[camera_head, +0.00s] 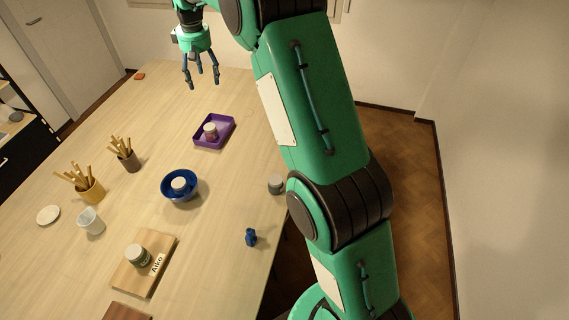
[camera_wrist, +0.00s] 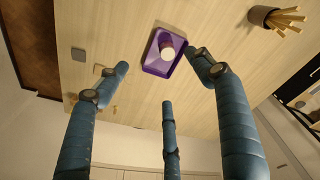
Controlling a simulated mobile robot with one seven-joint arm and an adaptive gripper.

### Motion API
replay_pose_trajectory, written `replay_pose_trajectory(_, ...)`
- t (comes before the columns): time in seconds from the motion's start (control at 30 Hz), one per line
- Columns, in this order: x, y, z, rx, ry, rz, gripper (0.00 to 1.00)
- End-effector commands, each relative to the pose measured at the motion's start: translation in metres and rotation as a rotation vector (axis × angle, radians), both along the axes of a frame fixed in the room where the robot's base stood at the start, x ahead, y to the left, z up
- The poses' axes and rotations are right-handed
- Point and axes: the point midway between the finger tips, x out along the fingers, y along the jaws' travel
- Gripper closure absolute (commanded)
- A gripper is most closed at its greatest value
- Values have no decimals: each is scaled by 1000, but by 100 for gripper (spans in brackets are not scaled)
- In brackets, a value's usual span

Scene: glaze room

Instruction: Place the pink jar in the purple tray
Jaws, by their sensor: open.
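The pink jar (camera_head: 210,129) with a pale lid stands inside the purple tray (camera_head: 229,143) on the table. In the wrist view the jar's pale lid (camera_wrist: 168,54) shows within the tray (camera_wrist: 151,70), near its middle. My gripper (camera_head: 202,84) is open and empty, raised above the table beyond the tray, apart from the jar. Its three blue fingers are spread in the wrist view (camera_wrist: 160,88), and nothing is between them.
A blue bowl (camera_head: 168,196) with a pale-lidded jar in it stands nearer. A grey-lidded jar (camera_head: 275,185) is at the table's right edge. A board (camera_head: 157,271) holds a green jar (camera_head: 138,257). Cups of brushes (camera_head: 128,160) stand left. A blue figurine (camera_head: 251,237) is in front.

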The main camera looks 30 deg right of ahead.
Motion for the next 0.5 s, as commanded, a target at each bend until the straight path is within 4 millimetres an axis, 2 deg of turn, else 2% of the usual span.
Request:
replay_pose_trajectory(0.03, -12, 0, 15, 1, -11, -8, 33)
replay_pose_trajectory(0.2, -51, 0, 52, 5, -39, -35, 33)
replay_pose_trajectory(0.5, -126, -1, 105, 14, -89, -81, 33)
